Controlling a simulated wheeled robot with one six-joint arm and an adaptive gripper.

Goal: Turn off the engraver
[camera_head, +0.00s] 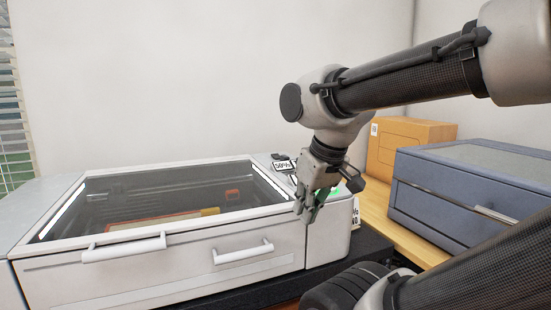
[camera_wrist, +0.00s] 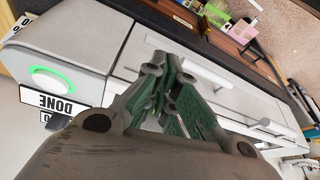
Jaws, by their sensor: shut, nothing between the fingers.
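The engraver (camera_head: 180,262) is a white box with a dark glass lid and handles on its front, filling the left and middle of the head view. It also shows in the wrist view (camera_wrist: 110,30). A round white button with a glowing green ring (camera_wrist: 50,82) sits on the engraver's end panel, beside a DONE label (camera_wrist: 55,103). In the head view a bit of green glow shows behind my gripper (camera_head: 312,210), which hangs over the engraver's right front corner. My gripper's fingers (camera_wrist: 165,95) are shut and empty, apart from the button.
A blue-grey case (camera_head: 440,195) and a cardboard box (camera_head: 405,143) stand to the right on a wooden surface. Small labels (camera_head: 284,165) stand at the engraver's back right. Workpieces (camera_head: 170,218) lie under the closed lid. A wall rises behind.

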